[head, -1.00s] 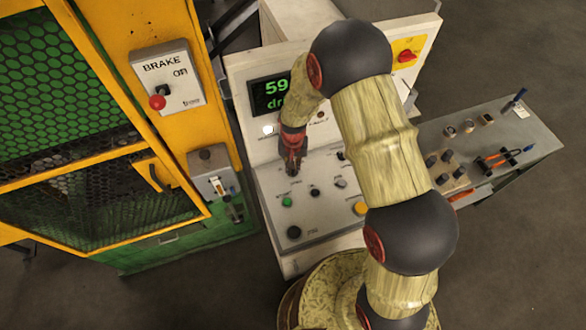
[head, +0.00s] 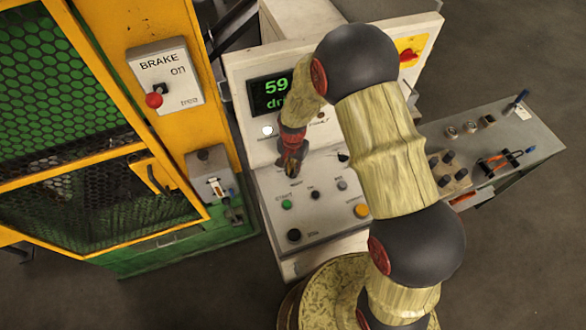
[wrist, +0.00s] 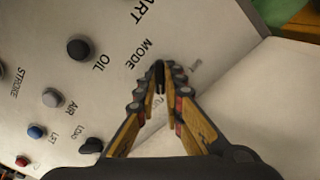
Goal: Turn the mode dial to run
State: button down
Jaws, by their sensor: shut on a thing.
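The mode dial (wrist: 159,76) is a small dark knob on the sloped white console panel (head: 325,213), beside the printed word MODE in the wrist view. My gripper (wrist: 160,88) is shut on the dial, one finger on each side. In the head view my gripper (head: 292,171) points down at the far left part of the panel and hides the dial. Small lettering around the dial is partly covered by the fingers, so I cannot tell which position it points to.
Near the dial are the OIL knob (wrist: 78,48), the AIR knob (wrist: 53,97) and the black LOAD knob (wrist: 92,146). A green-lettered display (head: 270,95) stands behind. A brake box (head: 165,77) hangs on the yellow cage at left. A side desk (head: 530,137) is at right.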

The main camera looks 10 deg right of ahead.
jog(key=c, duration=2)
grip_release()
jog(key=shift+c, duration=0.2)
jog(key=shift+o, duration=0.7)
jog(key=shift+r, duration=0.1)
notch_tip(320, 180, up, 12)
